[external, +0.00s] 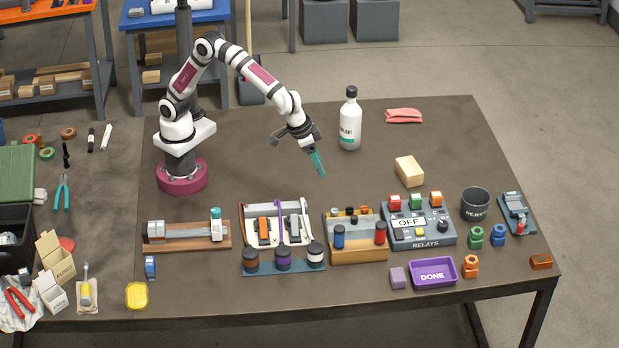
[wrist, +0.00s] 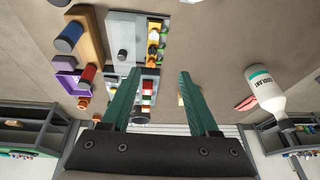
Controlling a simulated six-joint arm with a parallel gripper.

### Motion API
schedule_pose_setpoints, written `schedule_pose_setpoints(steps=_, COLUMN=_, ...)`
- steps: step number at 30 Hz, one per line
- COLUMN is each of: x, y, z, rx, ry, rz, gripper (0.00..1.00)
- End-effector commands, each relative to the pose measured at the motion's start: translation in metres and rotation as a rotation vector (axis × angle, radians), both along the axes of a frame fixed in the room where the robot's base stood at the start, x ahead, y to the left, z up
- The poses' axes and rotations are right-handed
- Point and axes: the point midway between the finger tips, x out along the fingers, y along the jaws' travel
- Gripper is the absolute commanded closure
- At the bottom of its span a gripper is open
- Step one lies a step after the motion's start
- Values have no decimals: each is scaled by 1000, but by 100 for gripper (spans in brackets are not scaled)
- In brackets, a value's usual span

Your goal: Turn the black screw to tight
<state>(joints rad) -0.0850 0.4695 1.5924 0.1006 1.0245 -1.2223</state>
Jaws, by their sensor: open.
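My gripper (external: 317,162) has teal fingers and hangs above the middle of the table, behind the wooden block with posts and apart from everything. In the wrist view my gripper (wrist: 160,76) is open, with nothing between its fingers. The wooden block (external: 358,256) carries a blue post, a red post and a row of small orange and dark tops at its back. A black knob (external: 443,225) sits on the grey relay box (external: 405,243) to its right. Which dark part is the black screw, and how tight it is, I cannot tell at this size.
A white bottle (external: 350,122) stands behind my gripper, and a tan block (external: 409,171) lies to its right. A clamp on a wooden board (external: 185,246) and a rack with jars (external: 284,268) stand at the front left. A purple tray (external: 433,283) sits at the front edge.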

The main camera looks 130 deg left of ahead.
Motion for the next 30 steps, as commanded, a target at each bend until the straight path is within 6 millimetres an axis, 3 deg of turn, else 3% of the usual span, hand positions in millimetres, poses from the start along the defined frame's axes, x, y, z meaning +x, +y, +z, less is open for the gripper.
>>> schedule_pose_setpoints(steps=3, x=27, y=8, z=-17, rx=-12, ry=-54, rz=104, gripper=39)
schedule_pose_setpoints(steps=8, x=34, y=17, z=-41, rx=-15, ry=-61, rz=122, gripper=39)
schedule_pose_setpoints(steps=15, x=49, y=39, z=-107, rx=-15, ry=-58, rz=120, gripper=39)
schedule_pose_setpoints(steps=20, x=57, y=50, z=-141, rx=-15, ry=-59, rz=118, gripper=39)
schedule_pose_setpoints(steps=24, x=62, y=55, z=-157, rx=-14, ry=-60, rz=117, gripper=39)
schedule_pose_setpoints(steps=30, x=64, y=58, z=-163, rx=-15, ry=-62, rz=117, gripper=39)
